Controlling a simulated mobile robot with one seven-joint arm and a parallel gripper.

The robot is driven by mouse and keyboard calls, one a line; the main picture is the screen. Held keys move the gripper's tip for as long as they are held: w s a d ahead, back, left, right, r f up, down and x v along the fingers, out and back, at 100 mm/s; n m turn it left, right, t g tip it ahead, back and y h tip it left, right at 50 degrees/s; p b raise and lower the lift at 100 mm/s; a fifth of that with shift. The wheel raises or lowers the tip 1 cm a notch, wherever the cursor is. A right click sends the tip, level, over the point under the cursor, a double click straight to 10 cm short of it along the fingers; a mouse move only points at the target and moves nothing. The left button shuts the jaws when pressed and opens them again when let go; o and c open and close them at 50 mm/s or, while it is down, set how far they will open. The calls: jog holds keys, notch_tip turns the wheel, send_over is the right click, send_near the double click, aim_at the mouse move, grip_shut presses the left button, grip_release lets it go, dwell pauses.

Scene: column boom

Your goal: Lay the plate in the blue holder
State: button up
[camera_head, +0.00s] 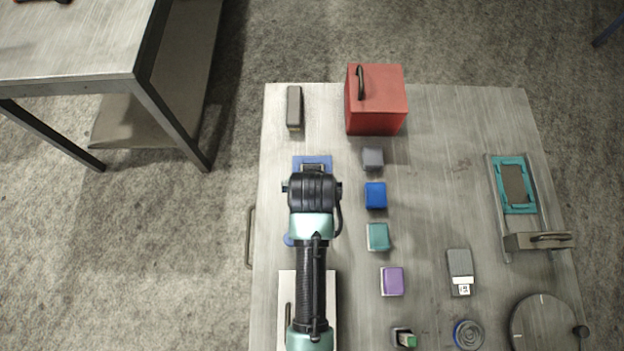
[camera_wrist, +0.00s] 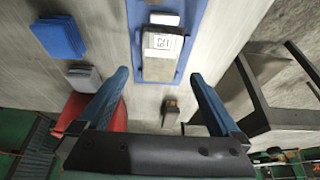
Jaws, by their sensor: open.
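The blue holder (camera_head: 326,161) is a flat blue frame near the table's left edge, mostly hidden under my arm in the head view. In the wrist view the blue holder (camera_wrist: 198,18) shows larger. A grey plate (camera_wrist: 165,64) with a white printed label lies within its outline. I cannot tell whether the plate sits fully flat. My gripper (camera_wrist: 160,75) is open, its two blue fingers apart above the holder's near end in the wrist view, with nothing seen held. In the head view my wrist hides the fingertips.
A red box (camera_head: 375,105) and a narrow dark block (camera_head: 294,108) stand beyond the holder. A column of small blocks, including a blue block (camera_head: 375,195), runs to its right. A teal holder (camera_head: 497,190) is farther right. Another table (camera_head: 75,45) stands at upper left.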

jog(key=v, duration=0.7)
jog(key=w+r+t, duration=0.4)
jog(key=w+r, duration=0.1)
jog(key=r, duration=0.7)
jog(key=w+r+t, duration=0.4)
jog(key=w+r, duration=0.1)
jog(key=r, duration=0.6)
jog(key=w+r+t, duration=0.4)
jog(key=w+r, duration=0.1)
jog(key=r, duration=0.7)
jog(key=s+r+t, duration=0.3)
jog(key=s+r, duration=0.1)
jog(key=r, duration=0.5)
jog(key=s+r+t, duration=0.4)
jog(key=r, duration=0.6)
jog(key=s+r+t, duration=0.3)
jog(key=s+r, duration=0.1)
jog(key=r, duration=0.5)
jog(key=shift+r+t, duration=0.25)
jog(key=shift+t, duration=0.15)
jog(key=shift+s, duration=0.1)
jog(key=shift+c, duration=0.2)
